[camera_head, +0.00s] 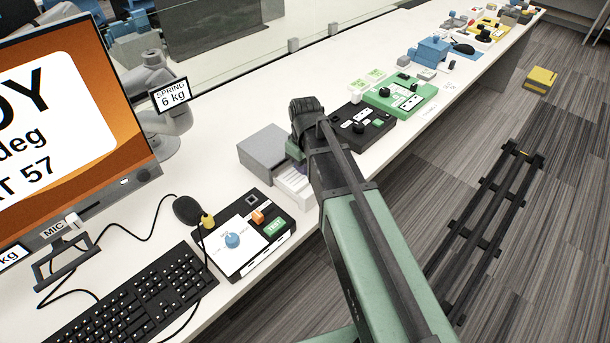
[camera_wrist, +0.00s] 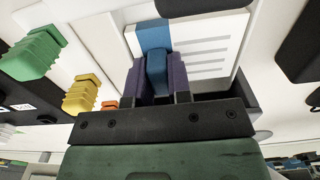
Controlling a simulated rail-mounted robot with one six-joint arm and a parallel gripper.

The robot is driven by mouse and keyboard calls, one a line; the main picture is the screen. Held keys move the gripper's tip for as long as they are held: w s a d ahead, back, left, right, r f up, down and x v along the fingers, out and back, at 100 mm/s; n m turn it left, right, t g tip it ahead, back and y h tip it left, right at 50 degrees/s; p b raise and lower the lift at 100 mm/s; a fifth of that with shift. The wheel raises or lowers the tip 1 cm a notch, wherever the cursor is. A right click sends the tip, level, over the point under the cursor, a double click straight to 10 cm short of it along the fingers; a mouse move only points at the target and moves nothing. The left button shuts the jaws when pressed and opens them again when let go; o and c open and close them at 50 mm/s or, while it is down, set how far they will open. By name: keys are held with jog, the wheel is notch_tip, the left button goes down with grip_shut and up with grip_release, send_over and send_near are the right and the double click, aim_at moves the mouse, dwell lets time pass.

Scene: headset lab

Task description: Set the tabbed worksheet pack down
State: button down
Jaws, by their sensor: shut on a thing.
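The worksheet pack (camera_wrist: 205,52) shows in the wrist view as a white slab with grey lines, a blue band and a blue tab (camera_wrist: 157,72). My gripper (camera_wrist: 157,80) has purple fingers shut on that tab, one on each side. In the head view, a white ribbed piece (camera_head: 293,186) beside my wrist seems to be the pack, at the table's front edge by a grey box (camera_head: 264,150). My arm hides most of my gripper and part of the pack there. I cannot tell whether the pack touches what is under it.
A black panel with coloured knobs (camera_head: 262,255) lies left of my arm, with a keyboard (camera_head: 130,308) and monitor (camera_head: 75,110) beyond. A black device (camera_head: 362,127) and a green board (camera_head: 402,97) lie to the right. A narrow bare strip runs behind them.

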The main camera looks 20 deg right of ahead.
jog(key=shift+f+p, duration=0.15)
jog(key=shift+p, duration=0.15)
jog(key=shift+f, duration=0.25)
jog(key=c, duration=1.3)
grip_release()
jog(key=shift+c, duration=0.2)
jog(key=shift+r, duration=0.1)
notch_tip(320, 180, up, 13)
jog(key=p, duration=1.2)
jog(key=s+a+m, duration=0.2)
jog(key=s+m, duration=0.3)
jog(key=s, duration=0.7)
jog(key=shift+s+f+m, duration=0.35)
jog(key=shift+s+m, duration=0.05)
